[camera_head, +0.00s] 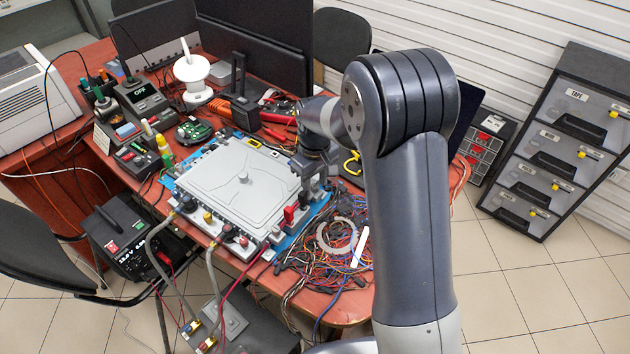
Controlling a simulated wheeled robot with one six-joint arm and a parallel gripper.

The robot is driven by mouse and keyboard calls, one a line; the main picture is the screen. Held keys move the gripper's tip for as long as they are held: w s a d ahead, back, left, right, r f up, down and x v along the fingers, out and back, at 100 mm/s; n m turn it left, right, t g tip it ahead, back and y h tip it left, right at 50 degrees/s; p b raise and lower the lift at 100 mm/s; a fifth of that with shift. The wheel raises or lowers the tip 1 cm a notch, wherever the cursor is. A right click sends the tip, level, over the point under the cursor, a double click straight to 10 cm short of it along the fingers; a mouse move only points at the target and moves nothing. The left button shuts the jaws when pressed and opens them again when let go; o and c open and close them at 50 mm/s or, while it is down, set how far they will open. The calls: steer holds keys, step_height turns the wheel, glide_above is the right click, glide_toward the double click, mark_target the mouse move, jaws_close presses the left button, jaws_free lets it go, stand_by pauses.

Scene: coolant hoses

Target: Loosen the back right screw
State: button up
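A pale grey flat unit with a lid (225,195) and a small central knob lies on a blue mat (283,243) on the red-brown table. Two coolant hoses run from its front edge down to a dark box (262,330) below. My gripper (308,180) is at the unit's right side, toward the back right corner, pointing down. It is small and dark here, so I cannot tell whether its fingers are open or shut, or whether they touch anything. The back right screw cannot be made out; that corner is partly hidden by my gripper and wrist.
Tangled wires (325,260) with a pale ring cover the table right of the unit. A black power supply (128,238) sits at the left. Labelled drawers (560,140) stand at the far right.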

mark_target(315, 186)
step_height(315, 186, up, 11)
steer(key=shift+f, duration=0.15)
steer(key=shift+f, duration=0.1)
stand_by(0.3)
step_height(315, 186, down, 11)
steer(key=shift+r, duration=0.15)
stand_by(0.4)
